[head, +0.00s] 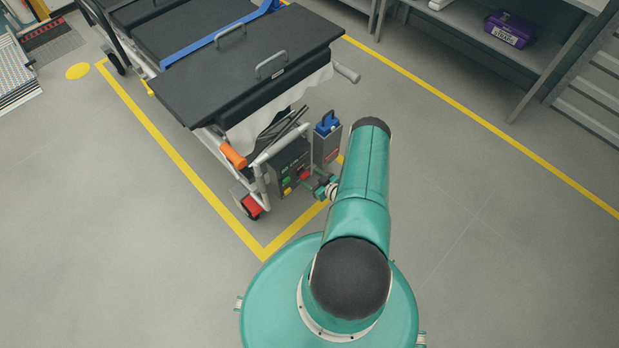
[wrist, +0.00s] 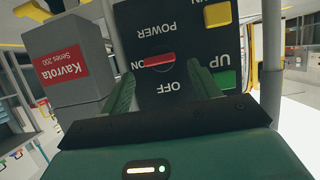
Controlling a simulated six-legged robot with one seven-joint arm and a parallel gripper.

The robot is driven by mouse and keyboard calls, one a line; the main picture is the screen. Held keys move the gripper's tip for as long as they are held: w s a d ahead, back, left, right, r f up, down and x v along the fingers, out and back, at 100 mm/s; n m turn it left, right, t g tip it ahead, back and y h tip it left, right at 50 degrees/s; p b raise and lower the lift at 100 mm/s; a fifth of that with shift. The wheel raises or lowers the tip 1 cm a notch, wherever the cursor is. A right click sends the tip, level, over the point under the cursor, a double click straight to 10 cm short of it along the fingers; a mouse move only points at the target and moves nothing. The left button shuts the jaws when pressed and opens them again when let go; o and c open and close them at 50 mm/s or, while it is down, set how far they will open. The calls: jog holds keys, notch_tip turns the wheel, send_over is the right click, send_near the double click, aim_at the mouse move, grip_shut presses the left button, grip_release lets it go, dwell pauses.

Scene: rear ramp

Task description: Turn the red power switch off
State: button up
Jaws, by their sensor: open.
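The red power switch (wrist: 158,61) sits on a dark control panel (wrist: 188,25) that appears upside down in the wrist view. Its red bar lies nearly level in the picture, its left end by the ON label; OFF is printed nearer to me. My gripper (wrist: 163,84) is open, one finger on each side of the switch's area, with nothing between them. I cannot tell whether the fingertips touch the panel. In the head view the control box (head: 286,168) is on the cart's near end, with my gripper (head: 318,187) just right of it.
Yellow and green UP buttons are on the panel right of the switch in the wrist view. A grey box with a red label (wrist: 60,68) stands at left. The stretcher cart (head: 245,65) has an orange grip (head: 233,156). Floor to the right is clear.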

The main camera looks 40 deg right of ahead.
jog(key=shift+x, duration=0.95)
jog(key=c, duration=1)
